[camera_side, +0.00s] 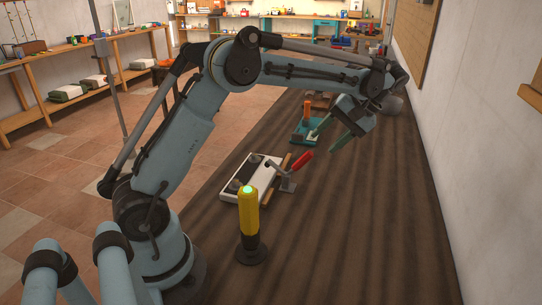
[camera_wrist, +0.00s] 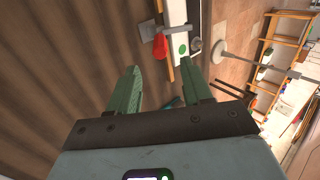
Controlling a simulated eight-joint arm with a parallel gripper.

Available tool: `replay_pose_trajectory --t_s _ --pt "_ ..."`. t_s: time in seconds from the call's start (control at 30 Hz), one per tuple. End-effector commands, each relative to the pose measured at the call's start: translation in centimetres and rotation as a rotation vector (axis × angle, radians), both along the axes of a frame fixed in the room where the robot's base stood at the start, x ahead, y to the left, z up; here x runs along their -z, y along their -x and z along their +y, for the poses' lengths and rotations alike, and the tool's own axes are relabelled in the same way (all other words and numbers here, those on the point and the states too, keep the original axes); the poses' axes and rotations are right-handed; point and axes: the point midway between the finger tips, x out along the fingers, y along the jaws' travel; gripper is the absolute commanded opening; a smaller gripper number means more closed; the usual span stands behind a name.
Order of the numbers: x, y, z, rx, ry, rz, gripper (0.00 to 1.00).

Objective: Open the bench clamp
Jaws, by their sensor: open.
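The bench clamp (camera_side: 288,179) is a grey metal clamp with a red handle (camera_side: 301,160). It stands at the right edge of a white board (camera_side: 233,199), beside a wooden strip (camera_side: 283,177). The handle slants up to the right; I cannot tell whether the clamp is pressing on anything. In the wrist view the red handle (camera_wrist: 160,46) lies beyond my fingertips, near the top. My gripper (camera_side: 322,145) has green fingers, is open and empty, and hangs above the bench, behind and right of the clamp. It shows in the wrist view (camera_wrist: 160,69), apart from the handle.
A yellow post (camera_side: 249,214) with a green lit top stands on a dark base in front of the board. A teal fixture with an orange handle (camera_side: 307,110) sits farther back. The dark bench (camera_side: 355,225) is clear on the right, up to the white wall (camera_side: 465,150).

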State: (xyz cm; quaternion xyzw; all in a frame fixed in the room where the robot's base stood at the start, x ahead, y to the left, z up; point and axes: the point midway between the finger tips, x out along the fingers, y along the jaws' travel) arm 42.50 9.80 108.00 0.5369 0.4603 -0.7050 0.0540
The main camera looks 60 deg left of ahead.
Motion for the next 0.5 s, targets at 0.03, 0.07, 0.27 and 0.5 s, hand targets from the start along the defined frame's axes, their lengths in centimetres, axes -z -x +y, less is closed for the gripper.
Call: replay_pose_trajectory --t_s 0.03,0.07,0.27,0.5 --pt "-0.41 -0.26 -0.25 0.001 0.000 0.000 0.49" --pt "-0.61 -0.35 -0.35 0.001 0.000 0.000 0.49" --pt "-1.34 -0.69 -0.70 0.000 0.000 0.000 0.49" --pt "-1.38 -0.71 -0.72 0.000 0.000 0.000 0.49"
